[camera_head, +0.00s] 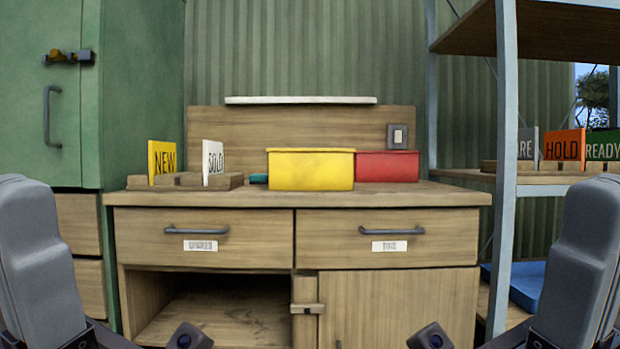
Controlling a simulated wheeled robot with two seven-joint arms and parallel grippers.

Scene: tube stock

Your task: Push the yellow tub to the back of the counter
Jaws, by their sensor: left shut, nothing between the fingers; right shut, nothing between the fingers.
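The yellow tub (311,170) stands upright on the wooden counter (440,190), near its middle and close to the front edge. Its front face is plain to see; its far side is hidden. My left gripper (188,338) shows only in part at the bottom edge, left of centre, shut and empty. My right gripper (431,338) shows in part at the bottom edge, right of centre, also shut and empty. Both are low in front of the cabinet, apart from the tub.
A red tub (387,166) stands right of the yellow one, partly behind it. A teal item (258,178) shows at its left. NEW (162,162) and SOLD (212,163) signs stand farther left. A wooden backboard (250,125) closes the rear. A metal shelf post (506,150) rises at right.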

